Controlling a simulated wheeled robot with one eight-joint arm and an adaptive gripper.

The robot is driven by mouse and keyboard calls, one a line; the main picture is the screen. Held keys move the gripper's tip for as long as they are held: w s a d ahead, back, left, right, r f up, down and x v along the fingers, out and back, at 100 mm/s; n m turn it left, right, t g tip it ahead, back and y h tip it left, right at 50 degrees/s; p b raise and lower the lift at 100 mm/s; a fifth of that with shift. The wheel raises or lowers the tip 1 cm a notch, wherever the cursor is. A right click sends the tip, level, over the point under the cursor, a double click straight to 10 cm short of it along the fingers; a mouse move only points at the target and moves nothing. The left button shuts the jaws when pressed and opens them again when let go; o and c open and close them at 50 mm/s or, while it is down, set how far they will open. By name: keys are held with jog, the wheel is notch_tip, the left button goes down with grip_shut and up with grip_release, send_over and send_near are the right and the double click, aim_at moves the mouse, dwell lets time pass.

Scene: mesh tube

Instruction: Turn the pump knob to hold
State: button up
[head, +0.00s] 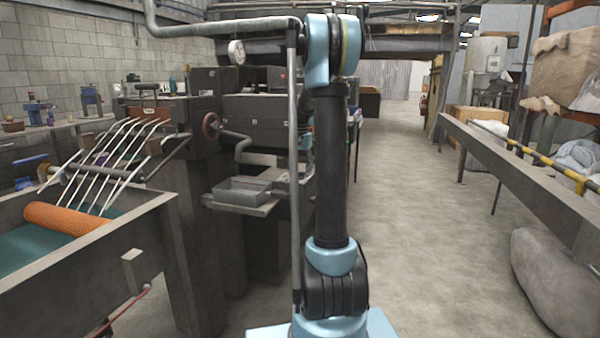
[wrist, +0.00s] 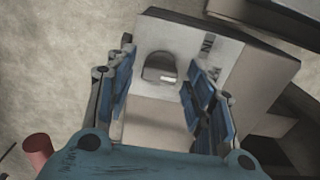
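In the wrist view a grey rounded knob (wrist: 160,68) with a pale mark sits on the light face of a box-shaped housing (wrist: 190,38). Dark lettering is printed to the right of the knob, too partial to read. My gripper (wrist: 159,63) is open, with one blue-padded finger on each side of the knob in the picture. Gaps show between the knob and both fingers. I cannot tell how far the fingertips are from the housing's face. In the head view my gripper is out of sight, and I cannot make out the knob.
In the wrist view a red cylinder (wrist: 38,150) is at lower left, and dark beams lie at the right. In the head view a trough with an orange mesh roll (head: 68,218) stands left, a long grey rail (head: 530,175) runs right, and the floor aisle (head: 415,200) is clear.

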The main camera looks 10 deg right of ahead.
jog(key=shift+r, duration=0.1)
notch_tip(320, 180, up, 12)
dwell(0.8)
jog(key=s+a+f+n+t, duration=0.15)
jog(key=s+f, duration=0.25)
jog(key=s, duration=0.9)
jog(key=s+a+f+n, duration=0.2)
jog(key=s+a+f, duration=0.15)
jog(key=s, duration=0.85)
jog(key=s+a+f+n, duration=0.1)
jog(key=s+f+n, duration=0.1)
jog(key=s+f, duration=1.5)
jog(key=shift+s+n+t, duration=0.2)
jog(key=shift+n+t, duration=0.15)
